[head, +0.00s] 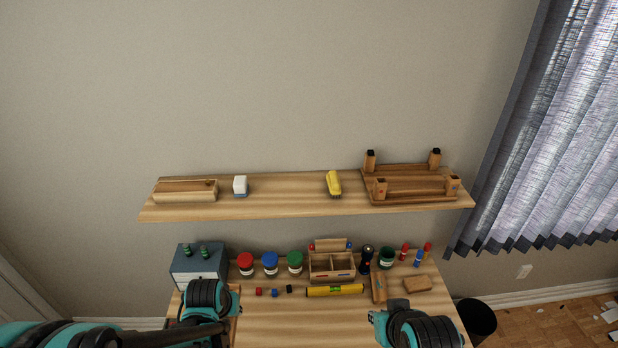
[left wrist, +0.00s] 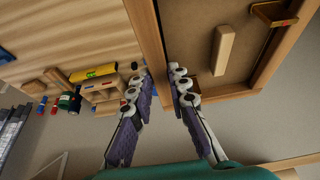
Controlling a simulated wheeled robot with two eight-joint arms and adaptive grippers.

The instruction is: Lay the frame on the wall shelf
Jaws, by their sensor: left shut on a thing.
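The wooden frame (left wrist: 151,40) has a pale wood rim around a brown panel. My left gripper (left wrist: 161,78) is shut on one side rail of it, a finger on either side. In the head view a strip of the frame (head: 235,312) shows at the desk's left end, beside my left gripper (head: 207,298), whose fingers are mostly hidden. The wall shelf (head: 285,201) is a long board above the desk, with bare stretches between its objects. My right gripper (head: 392,308) is over the desk's right front, away from the frame; its fingers are not clear.
On the shelf are a wooden box (head: 185,190), a white block (head: 240,186), a yellow brush (head: 333,184) and a wooden rack (head: 410,186). The desk holds a drawer unit (head: 198,265), several jars, a wooden organizer (head: 332,265) and a yellow level (head: 335,290).

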